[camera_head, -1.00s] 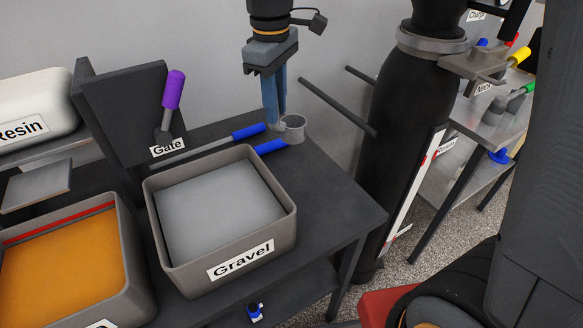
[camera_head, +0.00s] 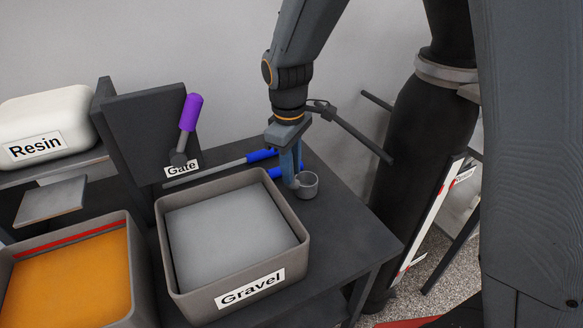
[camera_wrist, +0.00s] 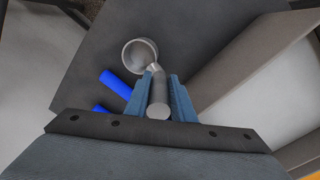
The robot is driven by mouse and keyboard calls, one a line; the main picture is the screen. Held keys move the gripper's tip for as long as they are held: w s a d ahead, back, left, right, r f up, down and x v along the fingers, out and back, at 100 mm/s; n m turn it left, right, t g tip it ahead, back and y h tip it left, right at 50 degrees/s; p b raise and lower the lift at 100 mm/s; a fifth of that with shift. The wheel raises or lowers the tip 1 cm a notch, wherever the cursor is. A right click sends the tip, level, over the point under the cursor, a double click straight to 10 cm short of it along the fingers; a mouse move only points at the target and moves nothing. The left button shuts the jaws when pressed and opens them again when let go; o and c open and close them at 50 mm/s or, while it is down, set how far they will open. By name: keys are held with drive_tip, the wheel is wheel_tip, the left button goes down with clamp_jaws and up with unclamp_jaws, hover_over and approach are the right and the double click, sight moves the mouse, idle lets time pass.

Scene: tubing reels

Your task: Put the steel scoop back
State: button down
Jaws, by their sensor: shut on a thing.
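The steel scoop has a round grey cup (camera_head: 308,186) and a short grey handle. My gripper (camera_head: 292,178) points down and is shut on the scoop's handle. In the wrist view, the handle (camera_wrist: 158,98) stands between the two blue fingers of my gripper (camera_wrist: 163,88), and the cup (camera_wrist: 139,54) projects beyond them, open side showing. The scoop is over the dark table, behind the right rear corner of the Gravel bin (camera_head: 163,240). I cannot tell whether its cup touches the table.
Two blue-handled tools lie behind the bin; one blue grip (camera_head: 262,155) is close by my gripper. A purple-handled lever (camera_head: 190,112) stands at the Gate panel. A dark rod (camera_head: 352,135) projects from the black column (camera_head: 405,165). The table's right part is clear.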

drive_tip(key=shift+f, duration=0.3)
drive_tip(key=shift+f, duration=0.1)
drive_tip(key=c, duration=1.5)
unclamp_jaws()
drive_tip(key=r+b, duration=0.1)
drive_tip(key=r, duration=0.3)
drive_tip(key=r+b, duration=0.1)
drive_tip(key=r, duration=0.3)
drive_tip(key=r+b, duration=0.1)
drive_tip(key=r, duration=0.3)
drive_tip(key=shift+s+a, duration=0.15)
drive_tip(key=shift+s, duration=0.2)
drive_tip(key=s+d+f+m, duration=0.3)
drive_tip(key=s+d+f, duration=0.1)
drive_tip(key=d, duration=0.1)
drive_tip(key=s+d+f+m, duration=0.4)
drive_tip(key=d+f, duration=0.1)
drive_tip(key=s+d+f+m, duration=0.3)
drive_tip(key=d+f+m, duration=0.1)
drive_tip(key=d, duration=0.1)
drive_tip(key=shift+s+d+f+t, duration=0.1)
drive_tip(key=shift+s+f+t, duration=0.15)
drive_tip(key=shift+s+t, duration=0.15)
